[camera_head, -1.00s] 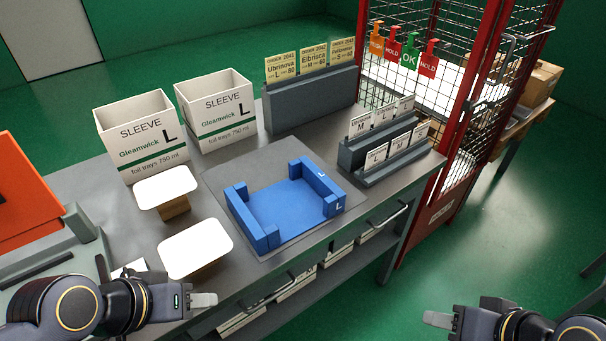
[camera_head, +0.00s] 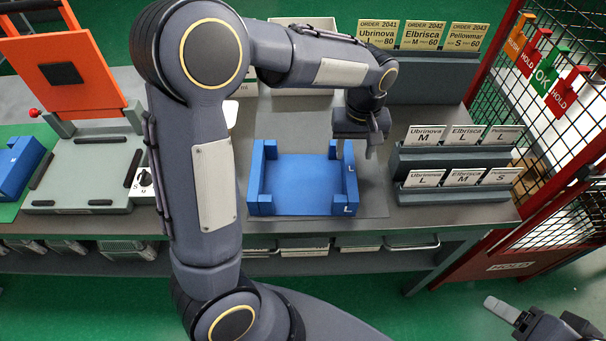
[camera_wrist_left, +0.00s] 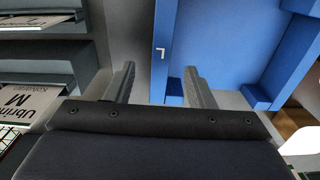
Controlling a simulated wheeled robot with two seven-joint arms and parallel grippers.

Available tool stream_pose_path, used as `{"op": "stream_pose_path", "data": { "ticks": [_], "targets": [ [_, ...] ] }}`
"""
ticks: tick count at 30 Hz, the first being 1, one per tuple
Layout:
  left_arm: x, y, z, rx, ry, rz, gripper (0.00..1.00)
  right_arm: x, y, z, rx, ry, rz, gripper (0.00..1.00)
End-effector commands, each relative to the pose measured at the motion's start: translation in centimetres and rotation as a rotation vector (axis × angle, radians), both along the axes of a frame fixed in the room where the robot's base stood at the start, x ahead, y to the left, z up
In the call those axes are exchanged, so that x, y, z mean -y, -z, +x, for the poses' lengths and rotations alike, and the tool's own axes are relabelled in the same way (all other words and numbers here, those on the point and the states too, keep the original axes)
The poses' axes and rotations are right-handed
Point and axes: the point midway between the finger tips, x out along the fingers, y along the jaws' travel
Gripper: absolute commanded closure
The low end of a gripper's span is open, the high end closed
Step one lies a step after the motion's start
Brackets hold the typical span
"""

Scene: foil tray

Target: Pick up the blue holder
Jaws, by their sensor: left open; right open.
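The blue holder (camera_head: 298,192), marked L, sits upright on the grey workbench with raised blue walls at its left and right sides. It also shows in the left wrist view (camera_wrist_left: 222,45). My left gripper (camera_head: 358,152) points down at the back of the holder's right wall. It is open, and in the left wrist view the L-marked wall lies in the gap between its fingers (camera_wrist_left: 160,80). Whether they touch the wall I cannot tell. My right gripper (camera_head: 502,310) is open and empty at the lower right, away from the bench.
A second blue holder (camera_head: 18,165), marked M, lies at the far left beside a grey and orange press (camera_head: 85,170). Card racks (camera_head: 455,162) stand right of the blue holder. A red cage (camera_head: 500,240) bounds the right. My left arm hides part of the bench.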

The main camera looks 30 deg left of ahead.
Motion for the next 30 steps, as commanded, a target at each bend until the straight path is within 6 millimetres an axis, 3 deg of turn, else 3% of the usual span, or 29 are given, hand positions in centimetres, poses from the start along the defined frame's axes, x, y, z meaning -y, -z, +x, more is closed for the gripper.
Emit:
{"op": "stream_pose_path", "data": {
  "ticks": [15, 23, 30],
  "targets": [
    [-0.1, 6.6, -0.4, -0.004, 0.001, 0.000, 0.51, 0.0, -0.9, 0.0, 0.000, 0.000, 0.000, 0.37],
    [-0.1, 7.0, -0.4, 0.000, 0.001, -0.002, 0.51, 0.0, -0.9, 0.0, 0.000, 0.000, 0.000, 0.37],
    [-0.1, 7.0, -0.4, 0.000, 0.002, -0.002, 0.80, 0.0, -0.9, 0.0, 0.000, 0.000, 0.000, 0.37]
  ]
}}
